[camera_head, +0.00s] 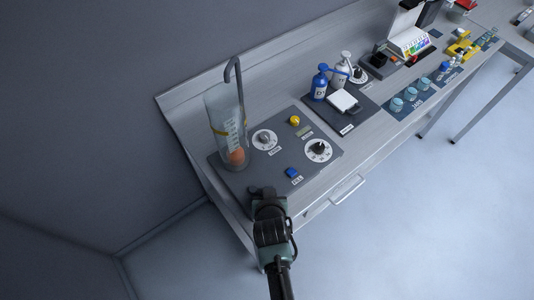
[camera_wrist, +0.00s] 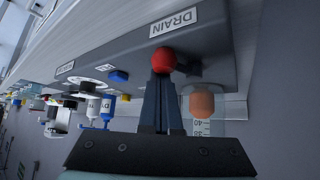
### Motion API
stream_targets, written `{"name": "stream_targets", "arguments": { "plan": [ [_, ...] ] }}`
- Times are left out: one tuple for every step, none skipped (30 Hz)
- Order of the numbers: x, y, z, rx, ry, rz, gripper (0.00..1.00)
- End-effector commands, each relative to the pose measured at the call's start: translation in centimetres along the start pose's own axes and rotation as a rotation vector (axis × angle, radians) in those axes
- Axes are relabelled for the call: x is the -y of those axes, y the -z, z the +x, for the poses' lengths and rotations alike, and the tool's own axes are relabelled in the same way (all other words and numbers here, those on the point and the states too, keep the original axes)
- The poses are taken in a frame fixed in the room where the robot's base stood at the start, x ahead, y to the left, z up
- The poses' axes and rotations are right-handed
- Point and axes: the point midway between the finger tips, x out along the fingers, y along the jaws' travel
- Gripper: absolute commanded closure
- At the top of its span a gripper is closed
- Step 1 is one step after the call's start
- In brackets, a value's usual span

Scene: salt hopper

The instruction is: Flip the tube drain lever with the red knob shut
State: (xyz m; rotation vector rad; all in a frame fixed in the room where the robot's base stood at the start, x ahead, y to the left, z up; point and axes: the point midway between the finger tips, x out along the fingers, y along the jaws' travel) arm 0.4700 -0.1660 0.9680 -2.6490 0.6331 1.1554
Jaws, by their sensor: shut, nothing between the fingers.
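The red knob (camera_wrist: 163,60) of the drain lever shows in the wrist view, just below the DRAIN label (camera_wrist: 173,21) on the grey panel's front face. My gripper (camera_wrist: 162,80) is shut and empty, its fingertips right at the knob; I cannot tell whether they touch it. In the head view my gripper (camera_head: 266,193) is at the front edge of the grey panel (camera_head: 235,182), and the knob is hidden. The clear graduated tube (camera_head: 223,108) stands on the panel with an orange ball (camera_head: 237,156) near its bottom.
The panel has a white dial (camera_head: 264,139), a yellow button (camera_head: 294,120), a blue button (camera_head: 291,172) and a black-knobbed dial (camera_head: 319,150). Blue and white bottles (camera_head: 320,82) stand further right. A drawer handle (camera_head: 347,189) sticks out in front. The floor in front is clear.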

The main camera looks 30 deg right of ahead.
Motion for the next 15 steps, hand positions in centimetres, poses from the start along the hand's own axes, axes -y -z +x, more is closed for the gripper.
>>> {"name": "stream_targets", "arguments": {
  "plan": [
    [-0.01, -0.21, -0.1, 0.003, 0.002, -0.002, 1.0],
    [0.04, -0.27, -0.15, 0.003, 0.003, -0.002, 1.0],
    [0.12, -0.36, -0.23, 0.003, 0.003, -0.002, 1.0],
    [0.17, -0.42, -0.28, 0.003, 0.004, -0.002, 1.0],
    [0.21, -0.47, -0.33, 0.003, 0.004, -0.002, 1.0],
    [0.26, -0.54, -0.39, 0.003, 0.004, -0.002, 1.0],
    [0.3, -0.59, -0.43, 0.003, 0.003, -0.002, 1.0],
    [0.34, -0.64, -0.47, 0.003, 0.003, -0.002, 1.0],
    [0.4, -0.71, -0.53, 0.003, 0.003, -0.002, 1.0],
    [0.44, -0.76, -0.57, 0.003, 0.003, -0.002, 1.0],
    [0.49, -0.81, -0.6, 0.003, 0.003, -0.002, 1.0],
    [0.55, -0.87, -0.65, 0.003, 0.004, -0.003, 1.0],
    [0.59, -0.92, -0.68, 0.004, 0.004, -0.003, 1.0],
    [0.63, -0.95, -0.71, 0.004, 0.004, -0.003, 1.0],
    [0.67, -1.0, -0.74, 0.004, 0.004, -0.002, 1.0]
  ]
}}
